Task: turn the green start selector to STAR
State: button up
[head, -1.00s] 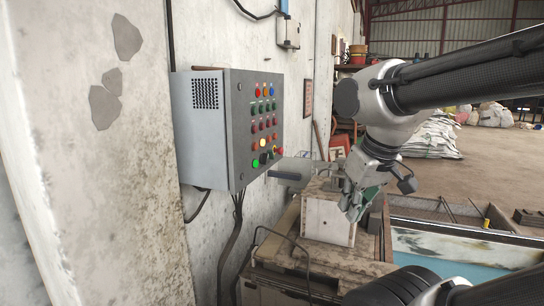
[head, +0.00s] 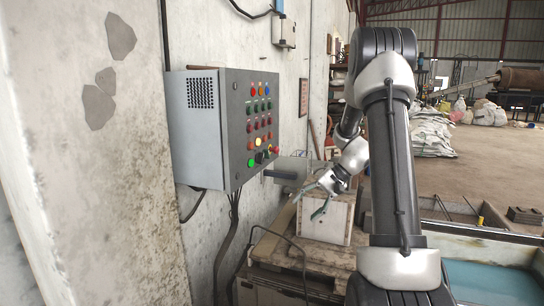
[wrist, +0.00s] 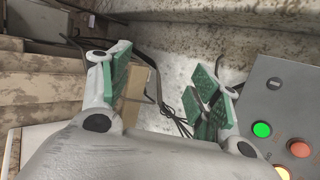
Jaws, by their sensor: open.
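The grey control panel (head: 237,135) hangs on the wall in the head view, its front carrying rows of coloured buttons. Along its lower edge are a green round control (head: 251,163) and a dark knob (head: 259,157). I cannot tell which control is the start selector, or its setting; labels are too small to read. My gripper (head: 308,207) is open and empty, to the right of the panel and below its controls, fingers pointing left. In the wrist view, the gripper (wrist: 162,78) shows green pads spread apart; a lit green round control (wrist: 262,130) is right of the fingers, not between them.
A grey bar (head: 281,174) juts out below the panel. Cables hang beneath the panel. A blue-lined trough (head: 490,282) lies at lower right. The air before the panel looks clear.

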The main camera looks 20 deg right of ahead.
jog(key=w+d+f+t+y, duration=0.2)
jog(key=w+d+t, duration=0.1)
jog(key=w, duration=0.6)
jog(key=n+t+y, duration=0.3)
jog(key=n+t, duration=0.1)
jog(key=t, duration=0.3)
send_near(267, 154)
jog(key=w, duration=0.1)
jog(key=x, duration=0.7)
jog(key=shift+w, duration=0.2)
jog(key=shift+a, duration=0.1)
jog(key=c, duration=1)
